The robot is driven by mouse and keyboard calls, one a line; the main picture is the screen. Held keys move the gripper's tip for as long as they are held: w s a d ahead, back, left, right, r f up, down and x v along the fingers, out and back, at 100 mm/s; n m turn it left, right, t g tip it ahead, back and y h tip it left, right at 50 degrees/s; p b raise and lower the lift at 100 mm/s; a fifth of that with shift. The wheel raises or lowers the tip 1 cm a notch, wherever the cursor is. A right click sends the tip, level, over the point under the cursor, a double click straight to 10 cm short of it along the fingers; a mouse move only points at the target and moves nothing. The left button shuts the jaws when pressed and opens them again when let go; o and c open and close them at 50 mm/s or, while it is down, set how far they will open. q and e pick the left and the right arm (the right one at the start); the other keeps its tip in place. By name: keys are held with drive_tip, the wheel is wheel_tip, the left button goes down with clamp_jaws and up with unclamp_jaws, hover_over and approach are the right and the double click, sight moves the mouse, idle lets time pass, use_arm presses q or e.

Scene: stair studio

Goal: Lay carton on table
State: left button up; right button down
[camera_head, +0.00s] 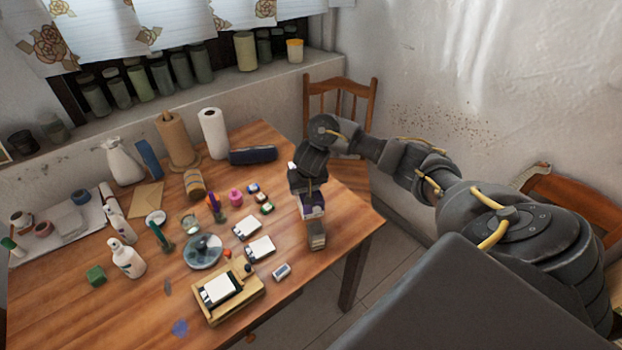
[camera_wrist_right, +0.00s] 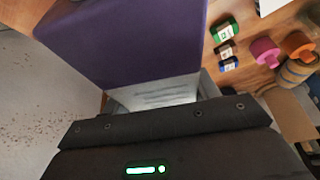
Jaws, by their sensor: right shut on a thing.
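My right gripper (camera_head: 311,196) is shut on the carton, over the right part of the wooden table (camera_head: 345,215). The carton (camera_head: 313,211) has purple and white faces and hangs below the gripper. In the right wrist view, a broad purple face of the carton (camera_wrist_right: 130,40) fills the upper left, with a pale printed strip by the gripper. I cannot tell whether the carton's lower end touches the table. The gripper hides part of the carton. My left gripper is not in view.
Left of the carton lie white cards (camera_head: 260,248), small coloured boxes (camera_head: 267,208) and a wooden tray (camera_head: 232,305). A dark case (camera_head: 253,156) and a paper roll (camera_head: 214,133) stand behind. The table's right strip is mostly clear. A chair (camera_head: 340,95) stands beyond.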

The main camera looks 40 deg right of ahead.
drive_tip(key=d+f+b, duration=0.1)
drive_tip(key=w+f+b, duration=0.1)
drive_tip(key=f, duration=0.1)
drive_tip(key=d+f+b, duration=0.1)
drive_tip(key=b, duration=0.1)
drive_tip(key=shift+w+d+f, duration=0.2)
drive_tip(key=shift+w+d, duration=0.15)
drive_tip(key=shift+w+d+f+b, duration=0.25)
drive_tip(key=shift+d+f+b, duration=0.05)
drive_tip(key=shift+d+b, duration=0.1)
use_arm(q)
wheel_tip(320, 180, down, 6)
use_arm(e)
drive_tip(key=shift+d, duration=0.1)
drive_tip(key=b+x, duration=0.2)
drive_tip(key=x, duration=0.1)
drive_tip(key=shift+s+f, duration=0.15)
drive_tip(key=shift+s, duration=0.15)
drive_tip(key=shift+d+f, duration=0.1)
drive_tip(key=shift+f, duration=0.35)
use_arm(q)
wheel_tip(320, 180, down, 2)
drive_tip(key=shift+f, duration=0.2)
use_arm(e)
drive_tip(key=shift+r, duration=0.1)
drive_tip(key=shift+c, duration=2)
unclamp_jaws()
drive_tip(key=shift+s, duration=0.1)
